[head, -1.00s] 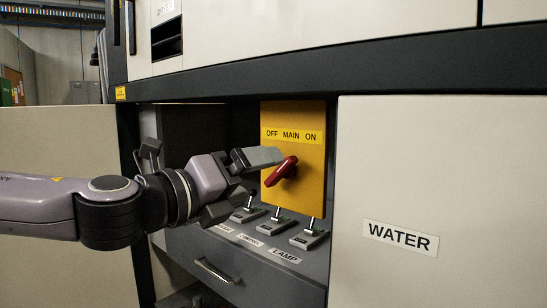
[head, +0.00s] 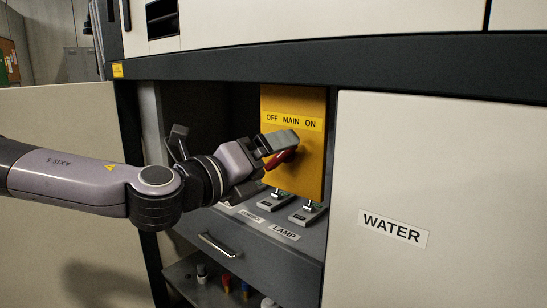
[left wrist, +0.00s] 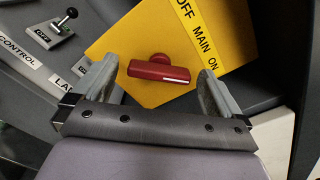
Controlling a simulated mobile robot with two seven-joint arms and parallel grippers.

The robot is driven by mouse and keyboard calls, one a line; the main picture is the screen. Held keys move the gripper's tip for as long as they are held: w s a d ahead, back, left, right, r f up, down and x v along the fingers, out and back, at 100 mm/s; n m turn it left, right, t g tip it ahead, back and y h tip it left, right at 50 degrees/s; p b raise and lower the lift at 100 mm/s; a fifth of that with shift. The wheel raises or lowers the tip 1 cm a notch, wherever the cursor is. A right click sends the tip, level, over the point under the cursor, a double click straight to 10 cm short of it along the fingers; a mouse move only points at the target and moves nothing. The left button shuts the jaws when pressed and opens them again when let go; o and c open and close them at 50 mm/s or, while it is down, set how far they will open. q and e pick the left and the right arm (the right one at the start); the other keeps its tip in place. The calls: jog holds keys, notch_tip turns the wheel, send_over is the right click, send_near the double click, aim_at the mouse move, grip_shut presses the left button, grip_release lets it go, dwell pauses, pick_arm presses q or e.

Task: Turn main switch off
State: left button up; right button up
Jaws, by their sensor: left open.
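The main switch is a red handle (head: 283,157) on a yellow panel (head: 312,165) marked OFF, MAIN and ON. In the head view the handle slants and a grey finger partly covers it. My left gripper (head: 270,161) is open in front of the panel. In the left wrist view the red handle (left wrist: 159,70) lies crosswise between the open fingertips (left wrist: 158,76), with a gap on each side. Whether a finger touches it in depth I cannot tell. My right gripper is in neither view.
Small toggle switches (head: 307,213) and a LAMP label (head: 285,233) sit on the ledge below the panel. A drawer handle (head: 220,245) and a shelf of small items are lower. A WATER panel (head: 395,265) flanks the recess on the right, a pale panel (head: 60,130) on the left.

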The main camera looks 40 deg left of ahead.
pick_arm(q)
jog(key=shift+w+d, duration=0.1)
jog(key=shift+w, duration=0.8)
jog(key=c, duration=0.9)
jog(key=shift+o, duration=0.2)
